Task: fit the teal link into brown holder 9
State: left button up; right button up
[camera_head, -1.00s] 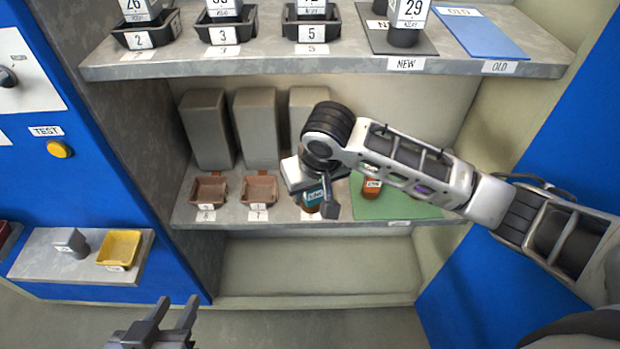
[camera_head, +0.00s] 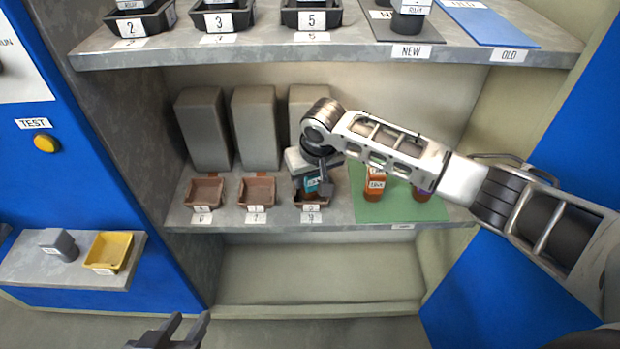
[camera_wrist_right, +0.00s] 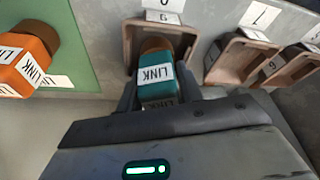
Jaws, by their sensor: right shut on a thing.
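The teal link (camera_head: 311,184) has a brown end and a white LINK label. My right gripper (camera_head: 319,186) is shut on it at brown holder 9 (camera_head: 311,206), the rightmost of the brown holders on the lower shelf. In the right wrist view, the brown end of the teal link (camera_wrist_right: 155,68) lies over the open holder (camera_wrist_right: 128,42), within its outline. I cannot tell whether it touches the holder's floor. The gripper hides part of the holder in the head view. My left gripper (camera_head: 182,330) is open and empty at the bottom edge.
Two empty brown holders (camera_head: 204,192) (camera_head: 257,190) stand left of holder 9, with grey blocks (camera_head: 254,130) behind. An orange link (camera_head: 375,184) and a partly hidden purple-topped one stand on the green mat (camera_head: 395,207).

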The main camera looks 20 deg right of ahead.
pick_arm(q)
jog(key=shift+w, duration=0.15)
pick_arm(e)
jog(key=shift+f, duration=0.1)
jog(key=shift+f, duration=0.1)
jog(key=o, duration=1.1)
jog(key=shift+f, duration=0.1)
pick_arm(q)
jog(key=shift+r, duration=0.3)
pick_arm(e)
jog(key=shift+a, duration=0.1)
jog(key=p+v, duration=0.2)
jog(key=v, duration=0.4)
jog(key=shift+r, duration=0.45)
jog(key=shift+s+r, duration=0.2)
jog(key=shift+r, duration=0.4)
pick_arm(q)
jog(key=r, duration=0.2)
jog(key=a+r+t, duration=0.1)
jog(key=shift+s+r, duration=0.25)
jog(key=shift+r, duration=0.15)
